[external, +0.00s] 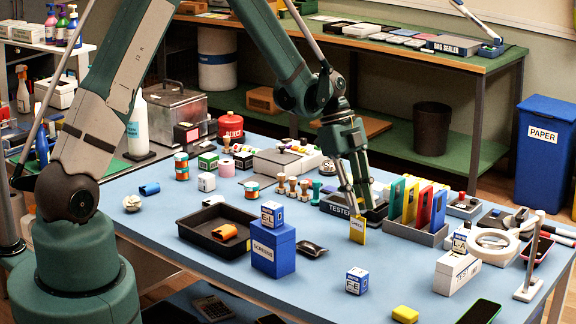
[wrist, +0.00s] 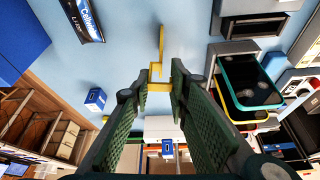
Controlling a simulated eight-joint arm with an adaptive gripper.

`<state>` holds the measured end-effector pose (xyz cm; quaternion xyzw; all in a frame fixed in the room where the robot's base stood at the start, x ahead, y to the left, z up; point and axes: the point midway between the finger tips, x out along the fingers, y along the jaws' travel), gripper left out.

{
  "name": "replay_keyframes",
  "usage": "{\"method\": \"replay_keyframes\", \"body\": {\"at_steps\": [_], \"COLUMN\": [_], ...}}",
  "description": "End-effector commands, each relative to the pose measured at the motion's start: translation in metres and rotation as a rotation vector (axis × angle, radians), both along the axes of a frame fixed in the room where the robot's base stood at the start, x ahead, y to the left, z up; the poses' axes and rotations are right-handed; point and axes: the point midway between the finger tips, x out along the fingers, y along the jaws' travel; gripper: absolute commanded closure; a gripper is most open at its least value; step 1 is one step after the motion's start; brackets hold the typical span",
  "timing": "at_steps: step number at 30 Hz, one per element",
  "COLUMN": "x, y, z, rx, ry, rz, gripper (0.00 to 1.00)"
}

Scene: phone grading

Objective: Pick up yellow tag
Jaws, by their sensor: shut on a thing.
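The yellow tag (external: 358,230) is a small upright plate with dark lettering, just below my fingertips in the external view. My gripper (external: 361,200) points down over the blue table, between the black tester and the rack of coloured phones. The fingers hide part of the tag. I cannot tell whether its lower edge touches the table.
The grey rack (external: 414,232) with several coloured phones stands close to the right. A blue box (external: 273,254) with a small labelled cube on top stands left. A black tray (external: 197,240) holds an orange item. The table in front of the tag is mostly clear.

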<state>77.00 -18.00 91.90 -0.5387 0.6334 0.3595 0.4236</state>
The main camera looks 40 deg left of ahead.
Motion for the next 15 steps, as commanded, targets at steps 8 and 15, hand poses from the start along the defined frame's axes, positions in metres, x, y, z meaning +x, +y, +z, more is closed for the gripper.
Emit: {"method": "replay_keyframes", "body": {"at_steps": [8, 15], "x": [0.0, 0.0], "y": [0.0, 0.0], "z": [0.004, 0.022], "rx": [0.0, 0.0], "ry": [0.0, 0.0], "rz": [0.0, 0.0], "gripper": [0.88, 0.88]}}
